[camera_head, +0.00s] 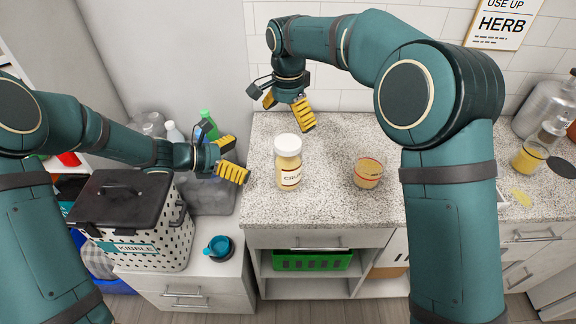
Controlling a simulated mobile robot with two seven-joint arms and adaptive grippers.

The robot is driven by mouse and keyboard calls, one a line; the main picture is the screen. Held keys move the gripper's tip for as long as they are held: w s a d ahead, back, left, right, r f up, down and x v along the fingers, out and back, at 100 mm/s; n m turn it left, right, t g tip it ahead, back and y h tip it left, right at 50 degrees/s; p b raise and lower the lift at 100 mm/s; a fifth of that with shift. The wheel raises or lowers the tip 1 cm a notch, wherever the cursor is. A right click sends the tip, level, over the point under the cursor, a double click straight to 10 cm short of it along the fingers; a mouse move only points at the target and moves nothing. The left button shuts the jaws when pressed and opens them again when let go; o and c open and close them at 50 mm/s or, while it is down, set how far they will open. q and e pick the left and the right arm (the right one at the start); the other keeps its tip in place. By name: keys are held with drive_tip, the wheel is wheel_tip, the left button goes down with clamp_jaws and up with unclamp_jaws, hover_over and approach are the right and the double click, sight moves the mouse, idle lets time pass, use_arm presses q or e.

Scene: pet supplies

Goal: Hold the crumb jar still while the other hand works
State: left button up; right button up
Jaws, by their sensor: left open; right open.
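The crumb jar (288,163) stands upright on the speckled counter, with a white lid and a label on pale yellow contents. My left gripper (237,159) is open to the left of the jar, at the counter's left edge, with yellow pads and nothing between them. It is apart from the jar. My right gripper (287,110) is open and empty above the counter, behind the jar and near the back wall. It does not touch the jar.
A clear cup (367,173) with yellowish contents stands right of the jar. The counter's front strip is clear.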

sight(288, 159)
use_arm(q)
drive_tip(key=shift+s, duration=0.1)
use_arm(e)
drive_tip(key=shift+s, duration=0.1)
use_arm(q)
drive_tip(key=x, duration=1.4)
drive_tip(key=shift+a, duration=0.1)
clamp_jaws()
use_arm(e)
drive_tip(key=n, duration=0.4)
drive_tip(key=shift+f+n, duration=0.3)
drive_tip(key=shift+n, duration=0.1)
drive_tip(key=n, duration=0.5)
drive_tip(key=shift+f+n, duration=0.1)
drive_tip(key=shift+n, duration=0.3)
drive_tip(key=n, duration=0.5)
drive_tip(key=shift+d+n, duration=0.2)
drive_tip(key=shift+n, duration=0.2)
drive_tip(key=n, duration=0.6)
drive_tip(key=shift+w+d+r, duration=0.2)
drive_tip(key=shift+w+r, duration=0.05)
drive_tip(key=shift+r, duration=0.15)
